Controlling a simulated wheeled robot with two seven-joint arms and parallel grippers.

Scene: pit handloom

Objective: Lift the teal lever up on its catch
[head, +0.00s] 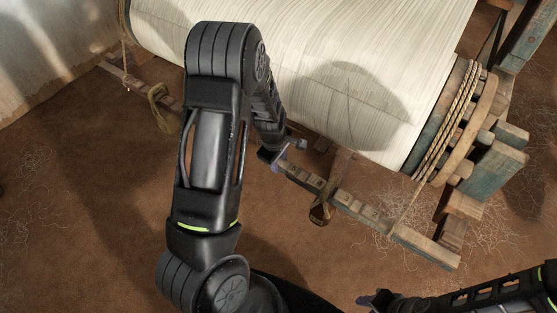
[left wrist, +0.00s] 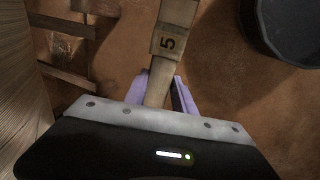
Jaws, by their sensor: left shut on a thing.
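The lever is a long wooden bar (head: 372,217) with worn blue-grey paint toward its right end. It slopes down to the right in front of the cloth roll. My left gripper (head: 283,158) is at the bar's upper left end. In the left wrist view, its lavender fingers (left wrist: 164,92) are shut on the narrow bar end (left wrist: 157,91). I cannot make out the catch. My right gripper (head: 372,300) is at the bottom edge, apart from the bar; its jaws are unclear.
The large white cloth roll (head: 300,60) lies behind the bar. A rope (head: 455,115) winds around its right end and runs down to the bar. The earth floor (head: 90,220) is open at left.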

